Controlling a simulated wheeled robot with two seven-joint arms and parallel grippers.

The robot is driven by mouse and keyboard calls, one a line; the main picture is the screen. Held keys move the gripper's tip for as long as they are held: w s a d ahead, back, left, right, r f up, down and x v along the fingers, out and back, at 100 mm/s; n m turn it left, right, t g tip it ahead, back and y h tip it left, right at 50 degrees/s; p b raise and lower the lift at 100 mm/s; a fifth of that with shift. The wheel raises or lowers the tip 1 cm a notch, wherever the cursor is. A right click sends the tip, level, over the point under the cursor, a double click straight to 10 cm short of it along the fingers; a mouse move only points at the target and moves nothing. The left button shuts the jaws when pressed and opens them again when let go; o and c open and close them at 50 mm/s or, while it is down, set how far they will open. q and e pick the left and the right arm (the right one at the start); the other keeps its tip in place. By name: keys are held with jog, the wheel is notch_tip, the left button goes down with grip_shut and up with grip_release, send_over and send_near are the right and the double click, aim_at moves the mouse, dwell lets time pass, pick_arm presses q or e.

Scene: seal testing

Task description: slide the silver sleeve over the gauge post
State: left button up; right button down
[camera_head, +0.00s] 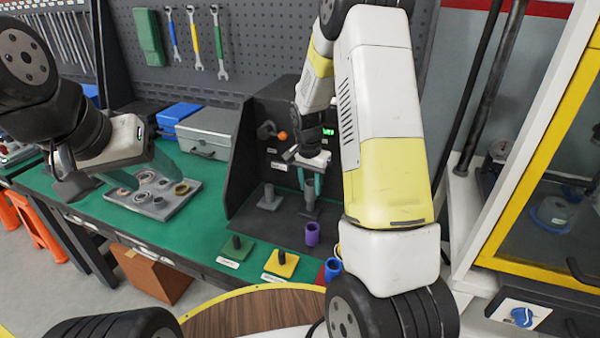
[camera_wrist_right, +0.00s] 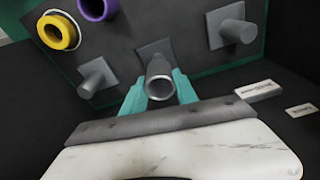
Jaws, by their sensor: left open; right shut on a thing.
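My right gripper (camera_head: 311,190) is inside the dark test booth in the head view. In the right wrist view its teal fingers (camera_wrist_right: 159,92) are shut on the silver sleeve (camera_wrist_right: 160,85), a short hollow tube with its open end towards the camera. A grey post base (camera_wrist_right: 154,48) shows just behind the sleeve. I cannot tell whether a post is inside the sleeve. Grey posts also stand at either side, one at left (camera_wrist_right: 97,77) and one at right (camera_wrist_right: 238,31). My left gripper (camera_head: 150,172) is open above the tray of rings.
The grey ring tray (camera_head: 121,199) lies on the green bench. The booth's side wall (camera_head: 238,165) is close to the right gripper.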

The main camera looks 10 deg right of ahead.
jog(key=shift+f, duration=0.15)
jog(key=c, duration=0.9)
grip_release()
jog(key=shift+f, duration=0.1)
jog(key=shift+r, duration=2.55)
